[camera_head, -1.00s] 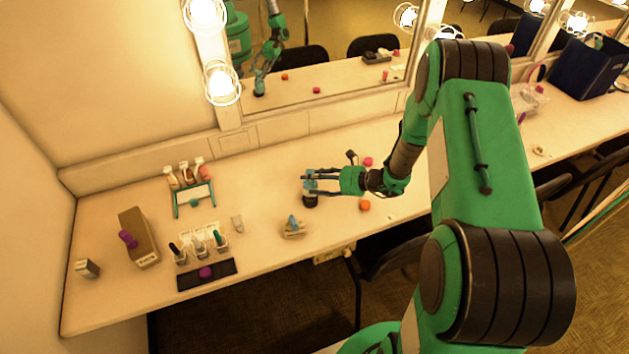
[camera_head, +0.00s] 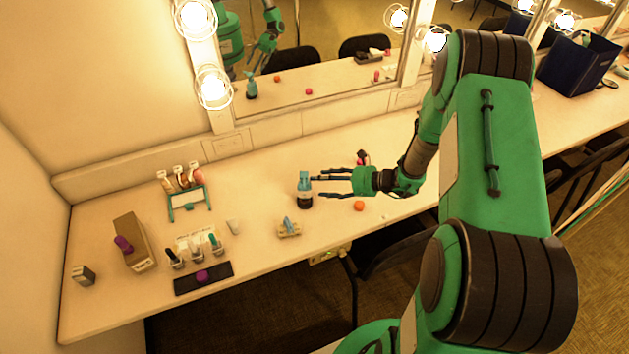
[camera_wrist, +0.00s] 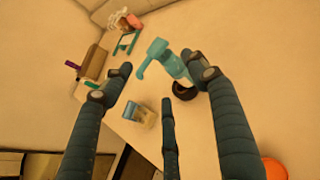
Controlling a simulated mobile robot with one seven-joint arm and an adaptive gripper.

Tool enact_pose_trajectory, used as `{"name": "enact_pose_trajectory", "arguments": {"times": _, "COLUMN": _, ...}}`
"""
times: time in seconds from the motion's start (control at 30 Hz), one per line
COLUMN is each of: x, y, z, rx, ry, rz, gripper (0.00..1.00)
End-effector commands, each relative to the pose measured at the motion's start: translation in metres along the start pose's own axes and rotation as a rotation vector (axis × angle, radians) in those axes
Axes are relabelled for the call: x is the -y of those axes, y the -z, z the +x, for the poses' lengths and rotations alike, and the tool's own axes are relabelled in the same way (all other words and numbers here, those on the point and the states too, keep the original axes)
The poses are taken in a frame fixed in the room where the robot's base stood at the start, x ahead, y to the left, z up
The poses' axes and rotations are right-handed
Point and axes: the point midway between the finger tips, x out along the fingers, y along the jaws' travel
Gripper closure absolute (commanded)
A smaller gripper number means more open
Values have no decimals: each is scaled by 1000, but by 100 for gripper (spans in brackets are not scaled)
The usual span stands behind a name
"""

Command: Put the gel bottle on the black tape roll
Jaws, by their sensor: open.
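The gel bottle (camera_head: 305,181), teal with a pump top, stands upright on the black tape roll (camera_head: 305,203) in the middle of the counter. In the wrist view the bottle (camera_wrist: 172,65) shows between and beyond my fingers, with the dark roll (camera_wrist: 186,92) at its base, partly hidden by a finger. My gripper (camera_head: 317,186) is open and empty, its fingertips just right of the bottle in the head view. They look apart from it.
An orange ball (camera_head: 359,206) lies below my gripper. A small tan item with a blue top (camera_head: 289,228) stands in front of the roll. Left are small bottles (camera_head: 195,251), a dark mat (camera_head: 203,278) and a teal-framed rack (camera_head: 188,203). A mirror stands behind.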

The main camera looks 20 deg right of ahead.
Motion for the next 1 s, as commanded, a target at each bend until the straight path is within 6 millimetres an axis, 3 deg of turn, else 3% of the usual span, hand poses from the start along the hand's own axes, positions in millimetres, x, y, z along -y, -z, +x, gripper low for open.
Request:
{"name": "enact_pose_trajectory", "arguments": {"times": 0.2, "x": 1, "y": -2, "z": -34, "rx": 1, "ry": 2, "rz": -1, "gripper": 41}}
{"name": "enact_pose_trajectory", "arguments": {"times": 0.4, "x": 1, "y": -1, "z": -51, "rx": 0, "ry": 1, "rz": -1, "gripper": 41}}
{"name": "enact_pose_trajectory", "arguments": {"times": 1.0, "x": 0, "y": 0, "z": -56, "rx": 1, "ry": 0, "rz": -1, "gripper": 41}}
